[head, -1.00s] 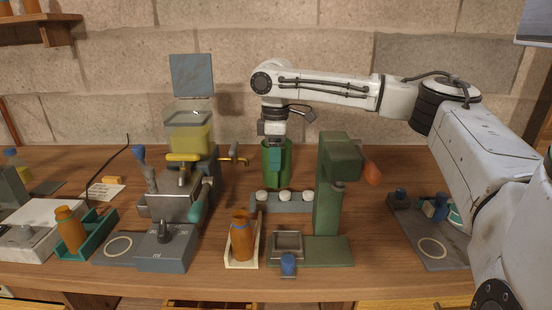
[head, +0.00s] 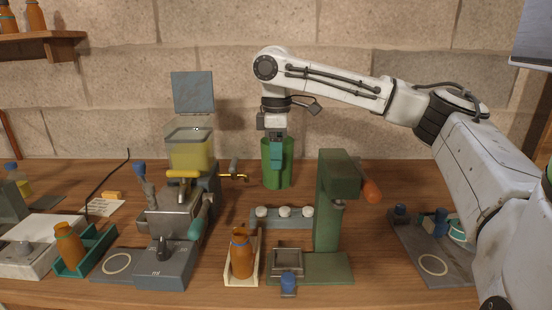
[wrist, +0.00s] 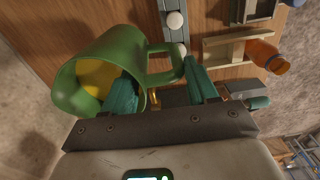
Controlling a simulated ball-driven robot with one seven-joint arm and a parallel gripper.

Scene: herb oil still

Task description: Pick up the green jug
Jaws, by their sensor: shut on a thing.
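The green jug (head: 269,163) hangs upright from my gripper (head: 276,163) in the head view, behind the green press-like stand. In the wrist view the jug (wrist: 120,52) fills the left, its mouth towards the camera and yellow showing inside. Its handle (wrist: 165,64) lies between my two teal fingers (wrist: 162,88). The left finger overlaps the jug's mouth; I cannot tell how deep it sits inside. The right finger is just beyond the handle. My gripper is shut on the jug. The jug's base appears clear of the table.
A green stand (head: 330,215) with an orange-red knob is in front, to the right. A grey rack with white knobs (head: 284,212) lies in front of the jug. A machine with a yellow-filled hopper (head: 190,150) and brass tap (head: 233,177) is at left. An amber bottle (head: 241,255) stands nearer.

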